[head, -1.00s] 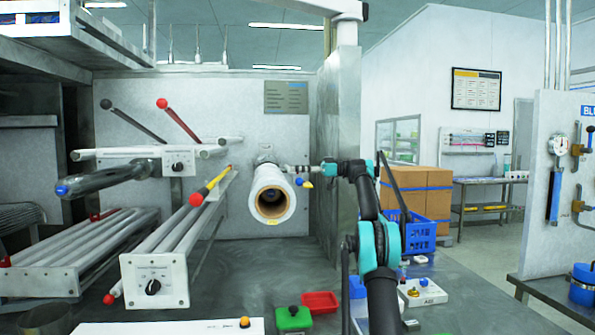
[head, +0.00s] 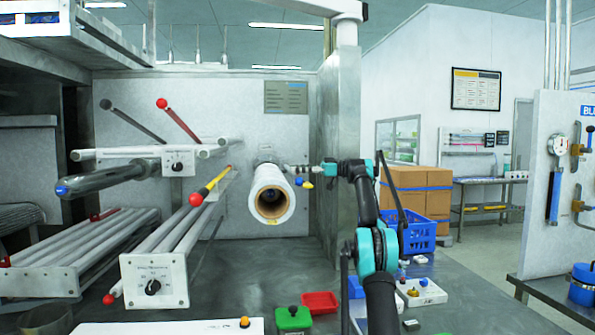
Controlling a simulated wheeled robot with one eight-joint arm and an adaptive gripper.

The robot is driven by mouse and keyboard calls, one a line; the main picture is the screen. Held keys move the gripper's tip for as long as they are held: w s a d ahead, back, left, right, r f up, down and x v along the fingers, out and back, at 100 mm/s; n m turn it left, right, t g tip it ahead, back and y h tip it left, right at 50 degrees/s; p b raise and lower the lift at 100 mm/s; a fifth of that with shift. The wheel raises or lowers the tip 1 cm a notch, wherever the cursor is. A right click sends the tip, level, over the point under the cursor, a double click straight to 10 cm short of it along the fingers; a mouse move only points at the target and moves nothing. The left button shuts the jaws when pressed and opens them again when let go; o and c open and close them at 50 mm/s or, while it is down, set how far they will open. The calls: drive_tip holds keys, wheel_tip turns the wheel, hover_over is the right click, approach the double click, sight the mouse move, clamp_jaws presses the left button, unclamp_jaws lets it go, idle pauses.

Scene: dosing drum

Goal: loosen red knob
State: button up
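Several red knobs show, and I cannot tell which one the task means. One red ball (head: 161,103) tops a slanted lever on the back wall. Another red ball (head: 196,199) ends a yellow-banded handle left of the white drum (head: 272,193). A lower red ball (head: 109,299) sits beside the front roller unit. My gripper (head: 290,169) points left at the drum's upper right side, by a small blue knob (head: 299,182) and a yellow knob (head: 308,185). Its fingers are too small to read, and whether they touch anything is unclear. No red knob shows at the fingertips.
Roller racks (head: 155,277) fill the left side. A metal post (head: 343,150) stands behind my arm. A red tray (head: 320,302) and a green box (head: 293,318) lie on the bench front. A blue crate (head: 421,236) and cartons (head: 425,190) stand behind at right.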

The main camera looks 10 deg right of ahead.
drive_tip(key=shift+m+t+h, duration=0.3)
drive_tip(key=shift+m+t, duration=0.7)
drive_tip(key=shift+t, duration=0.5)
drive_tip(key=shift+s+a+m+t+h, duration=0.1)
drive_tip(key=shift+m+t+h, duration=0.7)
drive_tip(key=shift+m+t, duration=0.8)
drive_tip(key=m+t+h, duration=0.1)
drive_tip(key=t+h, duration=0.1)
drive_tip(key=t, duration=0.2)
drive_tip(key=shift+m, duration=0.4)
drive_tip(key=shift+m+t+h, duration=0.3)
drive_tip(key=shift+t+h, duration=0.1)
drive_tip(key=v, duration=1.7)
drive_tip(key=shift+d, duration=0.3)
drive_tip(key=shift+r, duration=0.1)
